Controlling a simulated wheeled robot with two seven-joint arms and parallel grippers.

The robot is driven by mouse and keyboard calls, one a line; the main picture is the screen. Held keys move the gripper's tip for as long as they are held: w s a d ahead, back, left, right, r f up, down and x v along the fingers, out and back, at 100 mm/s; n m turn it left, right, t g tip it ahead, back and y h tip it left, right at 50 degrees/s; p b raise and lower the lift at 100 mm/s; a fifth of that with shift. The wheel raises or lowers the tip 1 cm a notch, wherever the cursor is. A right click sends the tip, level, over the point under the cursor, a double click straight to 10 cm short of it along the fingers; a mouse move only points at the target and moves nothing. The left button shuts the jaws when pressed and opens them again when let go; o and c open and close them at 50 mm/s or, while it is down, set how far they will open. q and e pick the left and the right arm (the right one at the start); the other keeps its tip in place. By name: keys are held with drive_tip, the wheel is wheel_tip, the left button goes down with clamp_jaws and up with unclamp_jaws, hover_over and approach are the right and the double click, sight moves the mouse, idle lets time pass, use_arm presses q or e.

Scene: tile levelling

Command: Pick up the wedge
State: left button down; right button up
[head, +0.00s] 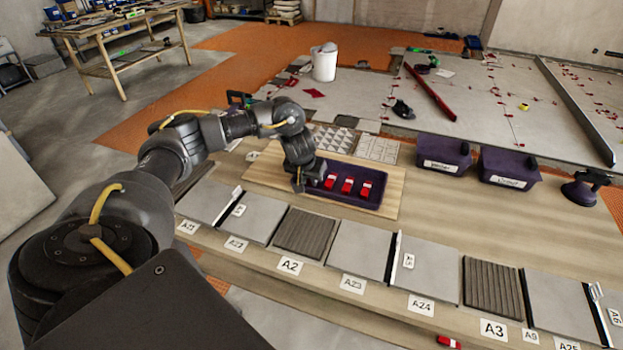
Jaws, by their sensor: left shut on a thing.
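Red wedges lie in a row in a dark purple tray (345,199): one (330,181) beside my gripper, one (347,185) in the middle and one (365,190) at the right. My left gripper (307,183) points down at the left end of the tray and is shut on a wedge. The held wedge is hidden behind the fingers, so its pose cannot be told. My right gripper is not in view.
The tray stands on a wooden board (393,207) on the workbench. Grey tiles (360,248) with labels line the front edge. Two purple bins (443,152) (509,165) stand at the right. A red piece (448,341) lies at the bottom. A white bucket (324,64) stands behind.

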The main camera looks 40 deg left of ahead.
use_arm(q)
drive_tip(key=shift+r, duration=0.15)
